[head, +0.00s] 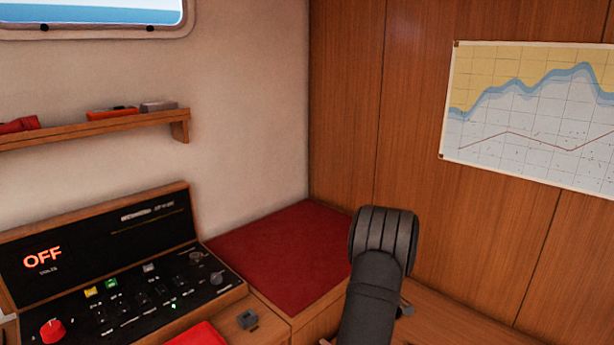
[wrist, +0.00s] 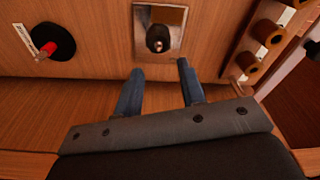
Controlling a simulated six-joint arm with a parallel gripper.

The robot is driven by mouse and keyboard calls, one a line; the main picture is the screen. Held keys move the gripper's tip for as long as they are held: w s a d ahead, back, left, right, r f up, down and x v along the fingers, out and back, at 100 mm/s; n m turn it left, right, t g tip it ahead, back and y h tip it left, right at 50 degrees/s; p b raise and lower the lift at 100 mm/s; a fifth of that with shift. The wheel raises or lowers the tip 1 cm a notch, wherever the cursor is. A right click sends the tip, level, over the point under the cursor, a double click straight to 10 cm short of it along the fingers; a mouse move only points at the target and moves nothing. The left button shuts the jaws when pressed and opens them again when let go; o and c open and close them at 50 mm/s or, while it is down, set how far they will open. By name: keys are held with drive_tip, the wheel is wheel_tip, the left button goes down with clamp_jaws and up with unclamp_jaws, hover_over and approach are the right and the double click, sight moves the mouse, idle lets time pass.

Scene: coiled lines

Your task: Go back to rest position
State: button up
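My gripper (wrist: 159,68) shows in the wrist view with its two blue-grey fingers apart and nothing between them. The fingers point toward a wooden panel (wrist: 95,30). Beyond the gap is a metal plate (wrist: 141,16) with a dark knob or lever (wrist: 158,38) on it; I cannot tell the distance, but no contact shows. In the head view my dark arm rises at the lower right, in front of the wooden wall, and the gripper itself cannot be made out there.
In the wrist view a red knob on a black disc (wrist: 62,38) is at left and several brown round pegs (wrist: 268,34) at right. The head view shows a control console (head: 110,265) reading OFF, a red cushion (head: 285,250), a shelf (head: 85,130) and a chart (head: 530,115).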

drive_tip(key=shift+d+f, duration=0.15)
drive_tip(key=shift+f, duration=1.3)
drive_tip(key=shift+o, duration=0.4)
